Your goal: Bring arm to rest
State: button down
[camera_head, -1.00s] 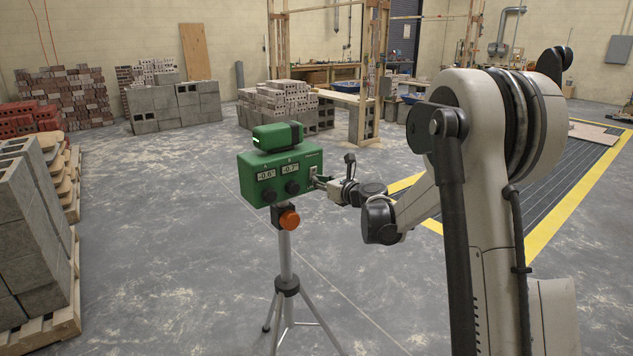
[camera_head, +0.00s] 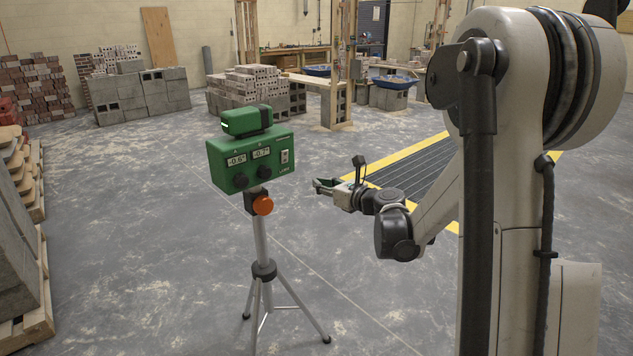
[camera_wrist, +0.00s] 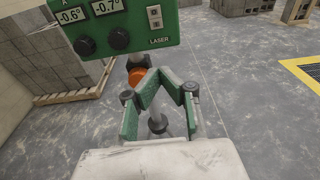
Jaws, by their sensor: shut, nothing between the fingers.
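My gripper (camera_head: 319,186) is shut and empty, held in free air to the right of a green laser box (camera_head: 250,165). In the head view a clear gap shows between the fingertips and the box. In the wrist view the gripper (camera_wrist: 157,76) has its green-padded fingers drawn together at the tips, below the box face (camera_wrist: 128,30). The box has two dials, readouts of -0.6° and -0.7°, and a switch plate (camera_wrist: 154,17) marked LASER. My arm is bent, with its forearm reaching left from the upright link.
The box stands on a tripod (camera_head: 264,270) with spread legs and an orange knob (camera_head: 263,205). Pallets with blocks (camera_head: 15,250) stand at left. A blue tub (camera_head: 395,80) sits on blocks behind. The floor between tripod and my arm is clear.

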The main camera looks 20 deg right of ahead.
dwell(0.4)
jog(key=s+a+r+n+g, duration=0.4)
jog(key=s+a+n+g, duration=0.1)
jog(key=s+a+n, duration=0.95)
jog(key=s+f+n+g+h, duration=0.1)
jog(key=s+n+h, duration=0.1)
jog(key=s+n, duration=0.6)
jog(key=s+d+f+n+g+h, duration=0.1)
jog(key=s+f+n+g+h, duration=0.1)
jog(key=s+n, duration=0.7)
jog(key=s+h, duration=0.1)
jog(key=s, duration=0.6)
jog(key=shift+d+f+g+h, duration=0.25)
jog(key=shift+f+g+h, duration=0.05)
